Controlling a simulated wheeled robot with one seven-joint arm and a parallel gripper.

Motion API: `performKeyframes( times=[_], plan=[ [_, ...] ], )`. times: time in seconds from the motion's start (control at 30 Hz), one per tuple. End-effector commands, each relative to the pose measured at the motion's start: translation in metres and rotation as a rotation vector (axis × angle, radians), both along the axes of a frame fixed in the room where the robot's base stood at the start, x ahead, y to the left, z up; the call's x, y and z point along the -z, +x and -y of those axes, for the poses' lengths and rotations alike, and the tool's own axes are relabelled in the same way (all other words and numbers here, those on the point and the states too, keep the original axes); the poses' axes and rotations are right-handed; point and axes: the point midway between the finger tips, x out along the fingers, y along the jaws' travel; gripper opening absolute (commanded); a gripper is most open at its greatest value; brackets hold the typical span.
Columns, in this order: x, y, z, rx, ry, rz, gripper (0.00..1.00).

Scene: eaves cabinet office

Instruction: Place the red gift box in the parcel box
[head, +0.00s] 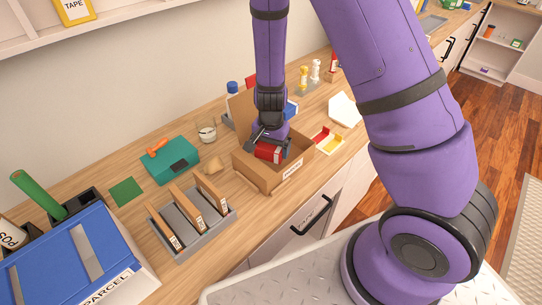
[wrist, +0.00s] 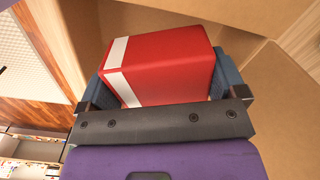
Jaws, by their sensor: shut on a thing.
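The red gift box (head: 268,152) has a white band, which shows well in the wrist view (wrist: 165,65). My gripper (head: 267,147) is shut on it, with a finger on each side of it in the wrist view (wrist: 160,92). The parcel box (head: 262,177) is an open brown cardboard box on the counter with its back flap standing up. My gripper holds the gift box at or within the parcel box's opening. Cardboard walls surround it in the wrist view (wrist: 255,110). Whether the gift box touches the bottom is hidden.
A grey rack (head: 205,232) with brown cards stands left of the parcel box. A blue parcel bin (head: 75,262) is at front left.

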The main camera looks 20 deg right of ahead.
Motion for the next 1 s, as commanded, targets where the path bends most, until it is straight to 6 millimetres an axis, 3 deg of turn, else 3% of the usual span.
performKeyframes(
  times=[0.4, 0.77, 0.8, 0.83, 1.0],
  plan=[
    [0.042, 0.000, 0.000, 0.001, 0.000, -0.001, 0.63],
    [0.045, 0.000, 0.000, 0.000, 0.000, 0.000, 0.63],
    [0.045, 0.000, 0.000, 0.000, -0.001, 0.001, 0.95],
    [0.045, 0.000, 0.000, 0.000, -0.001, 0.001, 1.00],
    [0.045, 0.000, 0.000, 0.000, -0.001, 0.001, 1.00]
  ],
)
